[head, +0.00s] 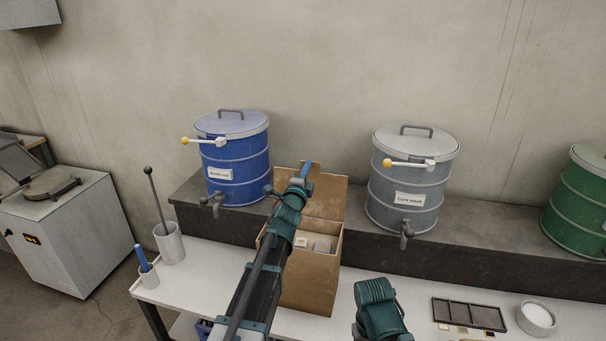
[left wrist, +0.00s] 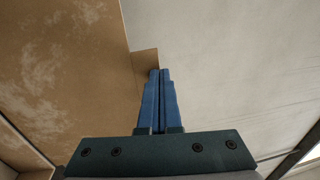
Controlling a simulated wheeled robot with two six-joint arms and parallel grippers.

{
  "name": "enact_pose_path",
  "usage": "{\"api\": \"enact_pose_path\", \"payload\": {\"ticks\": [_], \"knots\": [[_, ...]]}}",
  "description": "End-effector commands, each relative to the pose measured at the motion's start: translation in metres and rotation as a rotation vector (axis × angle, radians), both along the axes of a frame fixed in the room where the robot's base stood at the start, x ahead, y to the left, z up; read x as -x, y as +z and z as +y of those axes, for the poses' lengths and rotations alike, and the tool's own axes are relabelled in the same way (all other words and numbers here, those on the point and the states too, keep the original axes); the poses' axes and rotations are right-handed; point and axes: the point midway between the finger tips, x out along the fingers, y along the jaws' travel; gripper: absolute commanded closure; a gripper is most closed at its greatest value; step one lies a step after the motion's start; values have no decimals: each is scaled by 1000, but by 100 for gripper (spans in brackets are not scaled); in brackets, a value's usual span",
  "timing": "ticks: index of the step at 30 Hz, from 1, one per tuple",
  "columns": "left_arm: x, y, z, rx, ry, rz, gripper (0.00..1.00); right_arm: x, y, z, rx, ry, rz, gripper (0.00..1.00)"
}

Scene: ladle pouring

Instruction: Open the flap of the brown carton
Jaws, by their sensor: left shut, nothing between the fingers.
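The brown carton (head: 312,285) stands on the white table against the dark ledge. Its flap (head: 328,197) stands up at the back, and the top is open, with small pale blocks (head: 321,246) inside. My left gripper (head: 307,168) is shut and empty, its blue fingers raised at the flap's upper edge. In the left wrist view the shut fingers (left wrist: 155,100) point past a brown carton panel (left wrist: 65,65) with worn pale patches; I cannot tell whether they touch it. My left arm hides the carton's left part. My right gripper is not visible.
A blue drum (head: 238,160) and a grey drum (head: 390,200) with taps stand on the ledge behind; a green drum (head: 580,205) is at right. A grey cup (head: 169,243) holds a dark-handled tool. A divided tray (head: 470,314) and white bowl (head: 537,319) lie at right.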

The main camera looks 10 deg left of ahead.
Motion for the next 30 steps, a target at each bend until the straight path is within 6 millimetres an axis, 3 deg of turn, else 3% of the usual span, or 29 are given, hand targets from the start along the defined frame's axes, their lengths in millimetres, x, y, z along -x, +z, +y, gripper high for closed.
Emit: {"api": "enact_pose_path", "payload": {"ticks": [1,6,15,30], "knots": [[-14,0,-1,1,-1,0,100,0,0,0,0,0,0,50],[-43,-5,-2,0,-1,0,100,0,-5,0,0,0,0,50],[-79,-18,-4,-1,-1,0,100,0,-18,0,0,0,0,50],[-101,-29,-5,0,0,0,100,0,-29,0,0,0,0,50]]}}
